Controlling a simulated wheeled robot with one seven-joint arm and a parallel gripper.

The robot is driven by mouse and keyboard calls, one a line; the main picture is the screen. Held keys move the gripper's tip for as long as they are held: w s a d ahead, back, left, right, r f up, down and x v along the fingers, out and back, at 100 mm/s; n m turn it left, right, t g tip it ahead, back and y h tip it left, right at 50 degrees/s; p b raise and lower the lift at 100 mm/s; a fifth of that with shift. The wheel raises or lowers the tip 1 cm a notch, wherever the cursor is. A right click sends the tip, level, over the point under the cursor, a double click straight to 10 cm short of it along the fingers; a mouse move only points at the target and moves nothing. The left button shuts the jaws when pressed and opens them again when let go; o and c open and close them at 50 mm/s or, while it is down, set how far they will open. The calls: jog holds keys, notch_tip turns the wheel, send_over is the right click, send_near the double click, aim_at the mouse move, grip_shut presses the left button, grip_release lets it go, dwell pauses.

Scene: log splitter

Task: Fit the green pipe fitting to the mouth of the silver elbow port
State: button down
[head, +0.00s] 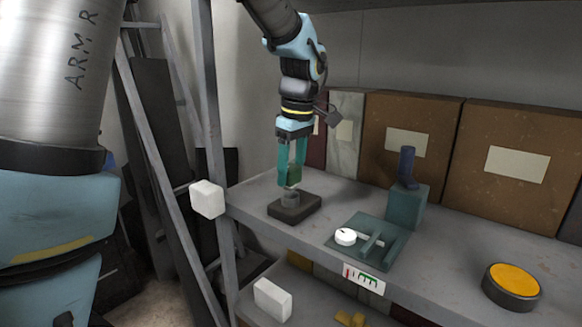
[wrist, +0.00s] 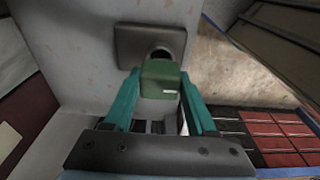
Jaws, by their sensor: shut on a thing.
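The green pipe fitting (head: 294,176) is held between the teal fingers of my gripper (head: 292,170), which points down over the shelf. In the wrist view the fitting (wrist: 160,84) sits between the two fingertips (wrist: 160,98). A short grey port (head: 290,198) stands on a dark square block, directly below the fitting; it looks like the silver elbow port, though its elbow shape cannot be made out. In the wrist view the port's dark round top (wrist: 161,52) is partly hidden by the fitting. I cannot tell whether fitting and port touch.
The dark block (head: 308,212) sits near the shelf's left end, beside a grey upright (head: 212,120). Boxes (head: 412,137) stand behind.

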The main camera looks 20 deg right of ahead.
aim_at(291, 182)
jog(key=shift+f, duration=0.2)
dwell(0.5)
jog(key=shift+f+b, duration=0.9)
jog(key=shift+f, duration=0.4)
grip_release()
jog(key=shift+r, duration=0.25)
jog(key=shift+s+d+r+p, duration=0.1)
jog(key=shift+s+r+p, duration=0.05)
jog(key=shift+r+p, duration=0.9)
jog(key=shift+s+d+r+p, duration=0.1)
jog(key=shift+r+p, duration=0.8)
jog(key=shift+r, duration=0.2)
jog(key=shift+r, duration=0.15)
